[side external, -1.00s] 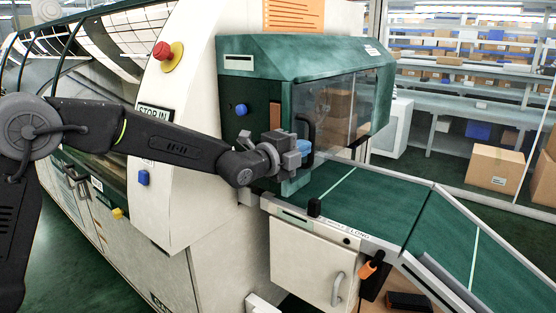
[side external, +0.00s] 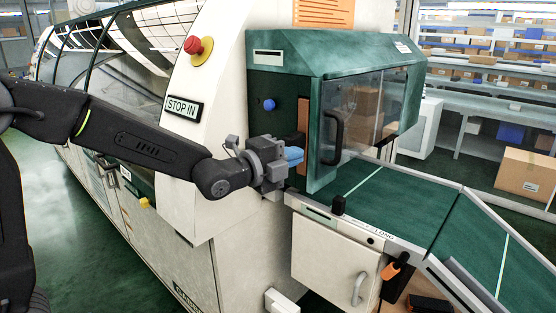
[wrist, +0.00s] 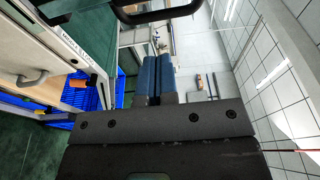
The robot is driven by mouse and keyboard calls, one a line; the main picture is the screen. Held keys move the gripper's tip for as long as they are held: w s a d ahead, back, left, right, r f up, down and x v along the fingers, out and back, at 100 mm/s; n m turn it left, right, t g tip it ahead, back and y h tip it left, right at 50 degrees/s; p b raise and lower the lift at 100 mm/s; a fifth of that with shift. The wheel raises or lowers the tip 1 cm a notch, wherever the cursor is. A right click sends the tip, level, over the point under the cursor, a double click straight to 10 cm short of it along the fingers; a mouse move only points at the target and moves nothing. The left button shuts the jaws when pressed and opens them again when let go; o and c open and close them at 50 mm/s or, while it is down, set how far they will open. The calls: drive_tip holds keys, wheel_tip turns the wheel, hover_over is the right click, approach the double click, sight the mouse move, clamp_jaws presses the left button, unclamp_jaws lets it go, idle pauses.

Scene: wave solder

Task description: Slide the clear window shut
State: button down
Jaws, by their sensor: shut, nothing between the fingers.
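The clear window (side external: 362,110) is set in the front of the green housing above the conveyor. It has a dark upright handle (side external: 333,137) near its left edge, beside the green corner post. How far the window stands open is hard to tell. My gripper (side external: 298,156) is shut and empty, its blue fingers left of the handle and apart from it in the side view. In the wrist view the two blue fingers (wrist: 156,62) lie together, and the dark handle (wrist: 160,13) crosses the top edge above their tips.
A red stop button (side external: 198,46) stands on the cream machine. Blue crates (wrist: 80,95) show low left in the wrist view.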

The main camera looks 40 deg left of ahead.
drive_tip(key=s, duration=0.3)
drive_tip(key=n+y, duration=0.4)
drive_tip(key=y, duration=0.3)
approach(341, 136)
drive_tip(key=x, duration=0.5)
drive_tip(key=a+x, duration=0.1)
drive_tip(key=x, duration=0.1)
drive_tip(key=shift+w, duration=0.1)
drive_tip(key=shift+w, duration=0.1)
drive_tip(key=shift+d+x, duration=0.2)
drive_tip(key=shift+x, duration=0.8)
drive_tip(key=shift+d+x, duration=0.2)
drive_tip(key=shift+x, duration=0.8)
